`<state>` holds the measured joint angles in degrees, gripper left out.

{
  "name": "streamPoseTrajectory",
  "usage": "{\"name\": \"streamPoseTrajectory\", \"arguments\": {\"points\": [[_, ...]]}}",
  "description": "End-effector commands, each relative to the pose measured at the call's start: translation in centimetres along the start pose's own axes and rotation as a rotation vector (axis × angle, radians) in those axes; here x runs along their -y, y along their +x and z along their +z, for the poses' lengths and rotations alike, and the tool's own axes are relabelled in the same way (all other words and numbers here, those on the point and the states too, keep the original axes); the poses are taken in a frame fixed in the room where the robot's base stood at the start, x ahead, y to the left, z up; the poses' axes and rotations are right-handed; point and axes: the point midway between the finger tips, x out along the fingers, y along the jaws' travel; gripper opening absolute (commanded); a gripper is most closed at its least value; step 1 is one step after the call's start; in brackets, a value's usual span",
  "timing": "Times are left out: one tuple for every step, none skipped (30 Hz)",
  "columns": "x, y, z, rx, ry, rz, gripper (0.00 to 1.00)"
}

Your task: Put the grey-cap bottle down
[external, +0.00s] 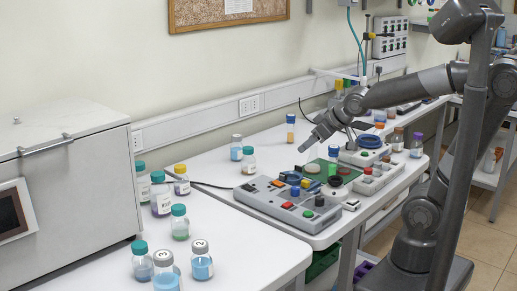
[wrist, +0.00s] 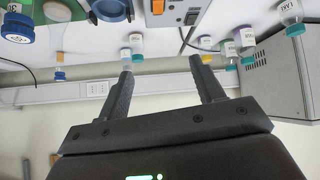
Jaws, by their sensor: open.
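My gripper (external: 309,142) hangs above the bench near the control box, pointing down and left. In the wrist view my gripper (wrist: 162,66) is open, with nothing between its fingers. I cannot tell which one is the task's grey-cap bottle.
Several teal-capped bottles (external: 160,196) and a yellow-capped one (external: 181,181) stand beside the large grey machine (external: 70,170). The control box (external: 290,202) with coloured buttons sits on the bench. The white bench top (external: 225,215) is clear between bottles and box.

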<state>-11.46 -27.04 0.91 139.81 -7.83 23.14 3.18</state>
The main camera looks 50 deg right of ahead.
Motion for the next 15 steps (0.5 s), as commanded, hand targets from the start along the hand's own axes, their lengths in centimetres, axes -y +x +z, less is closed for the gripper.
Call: {"name": "streamPoseTrajectory", "arguments": {"points": [[-1.5, -1.7, 1.6, 0.041, 0.046, 0.027, 0.61], [-2.1, -2.6, 2.6, 0.070, 0.072, 0.037, 0.61], [-2.8, -3.7, 4.0, 0.108, 0.102, 0.047, 0.61], [-3.1, -4.5, 5.0, 0.135, 0.124, 0.053, 0.61], [-3.4, -5.2, 5.9, 0.159, 0.143, 0.057, 0.61], [-3.6, -6.1, 7.0, 0.188, 0.167, 0.060, 0.61], [-3.8, -6.7, 7.7, 0.208, 0.183, 0.062, 0.61], [-3.9, -7.2, 8.3, 0.225, 0.196, 0.062, 0.61], [-3.9, -7.8, 9.0, 0.244, 0.212, 0.062, 0.61], [-3.9, -8.1, 9.5, 0.256, 0.221, 0.061, 0.61], [-3.9, -8.4, 9.8, 0.267, 0.228, 0.060, 0.61], [-3.9, -8.6, 10.2, 0.276, 0.234, 0.060, 0.61], [-3.9, -8.8, 10.4, 0.282, 0.238, 0.059, 0.61], [-3.9, -8.9, 10.5, 0.286, 0.240, 0.059, 0.61], [-3.9, -8.9, 10.6, 0.289, 0.242, 0.059, 0.61]]}}
